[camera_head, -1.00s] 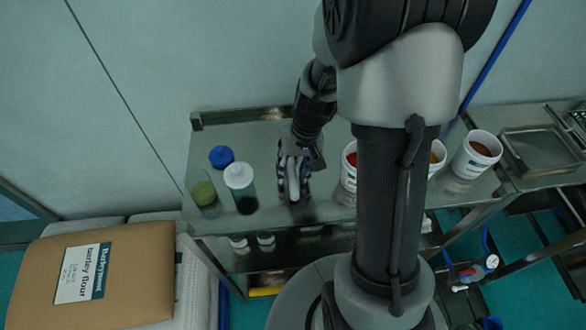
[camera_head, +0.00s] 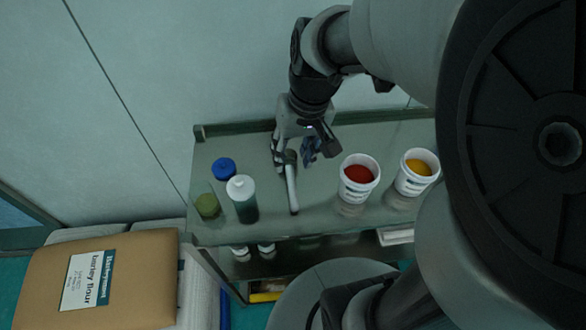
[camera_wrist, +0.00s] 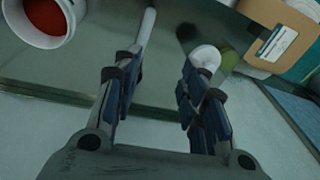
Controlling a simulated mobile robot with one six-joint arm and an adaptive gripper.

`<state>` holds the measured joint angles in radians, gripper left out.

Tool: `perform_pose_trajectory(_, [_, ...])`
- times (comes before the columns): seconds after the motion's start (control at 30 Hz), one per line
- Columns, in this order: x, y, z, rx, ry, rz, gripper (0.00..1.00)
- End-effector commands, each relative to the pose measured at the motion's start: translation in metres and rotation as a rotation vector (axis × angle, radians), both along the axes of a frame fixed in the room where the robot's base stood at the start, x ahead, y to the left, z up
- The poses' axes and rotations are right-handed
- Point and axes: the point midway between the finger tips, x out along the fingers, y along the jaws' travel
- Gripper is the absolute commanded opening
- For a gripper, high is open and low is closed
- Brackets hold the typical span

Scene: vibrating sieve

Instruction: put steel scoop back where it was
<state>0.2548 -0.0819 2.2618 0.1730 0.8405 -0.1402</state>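The steel scoop (camera_head: 292,190) is a thin pale bar lying on the steel table, pointing toward the front edge, between the bottles and the red tub. It also shows in the wrist view (camera_wrist: 148,22), passing beside the tip of one finger. My gripper (camera_head: 296,152) is above the far end of the scoop. In the wrist view my gripper (camera_wrist: 165,70) has its two fingers spread wide with nothing between them. The far end of the scoop is hidden by the gripper.
Left of the scoop stand a white-capped bottle (camera_head: 243,200), a blue-capped bottle (camera_head: 224,168) and a green jar (camera_head: 207,205). Right of it are a white tub of red powder (camera_head: 358,182) and a tub of yellow powder (camera_head: 416,170). A barley flour sack (camera_head: 130,275) lies front left.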

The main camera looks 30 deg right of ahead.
Motion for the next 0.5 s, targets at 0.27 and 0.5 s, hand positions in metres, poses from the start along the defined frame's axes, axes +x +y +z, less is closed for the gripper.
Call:
perform_pose_trajectory(0.27, [-0.078,0.043,0.056,-0.109,-0.173,0.142,0.39])
perform_pose_trajectory(0.5, [-0.113,0.051,0.064,-0.150,-0.253,0.191,0.39])
